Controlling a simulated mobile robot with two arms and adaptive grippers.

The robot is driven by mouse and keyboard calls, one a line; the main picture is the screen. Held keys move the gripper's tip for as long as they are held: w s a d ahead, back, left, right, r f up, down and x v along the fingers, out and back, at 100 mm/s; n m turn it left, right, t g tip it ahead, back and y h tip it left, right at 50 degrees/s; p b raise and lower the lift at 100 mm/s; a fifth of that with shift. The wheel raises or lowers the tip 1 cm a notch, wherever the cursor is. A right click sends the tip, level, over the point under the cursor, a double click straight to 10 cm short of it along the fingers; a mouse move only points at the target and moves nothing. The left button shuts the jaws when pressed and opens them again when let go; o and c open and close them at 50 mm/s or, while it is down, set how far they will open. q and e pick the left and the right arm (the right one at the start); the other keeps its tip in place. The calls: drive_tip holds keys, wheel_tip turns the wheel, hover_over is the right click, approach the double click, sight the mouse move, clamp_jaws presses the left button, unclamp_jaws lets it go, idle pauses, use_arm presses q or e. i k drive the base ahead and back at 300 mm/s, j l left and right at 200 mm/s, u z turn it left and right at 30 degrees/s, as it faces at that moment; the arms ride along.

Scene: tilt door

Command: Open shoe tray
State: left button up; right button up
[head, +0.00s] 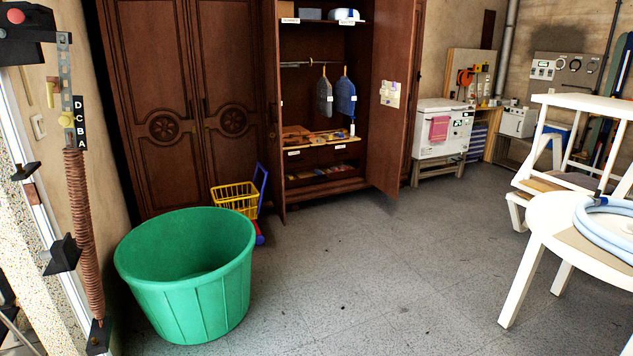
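The dark wooden wardrobe (395,70) stands at the back centre with its right door swung open. Inside, a light-edged board or tray (318,142) with small labels on its front edge holds flat brown items. Below it, a low compartment or tray (322,174) near the wardrobe floor holds small coloured items, too small to tell if they are shoes. I cannot tell which of the two is the shoe tray, or how far either is pulled out. Neither of my grippers is in view.
A green tub (187,275) stands front left, with a yellow basket trolley (237,197) behind it. A spring and rail (84,225) run up the left edge. A white table (560,228) and chair (575,150) stand at right. Grey floor (370,260) in the middle is clear.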

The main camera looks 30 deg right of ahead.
sight(303, 176)
drive_tip(key=i+l+z, duration=1)
drive_tip(key=i, duration=0.6)
drive_tip(key=i+j+z, duration=0.1)
drive_tip(key=i+z, duration=0.2)
drive_tip(key=i, duration=2.75)
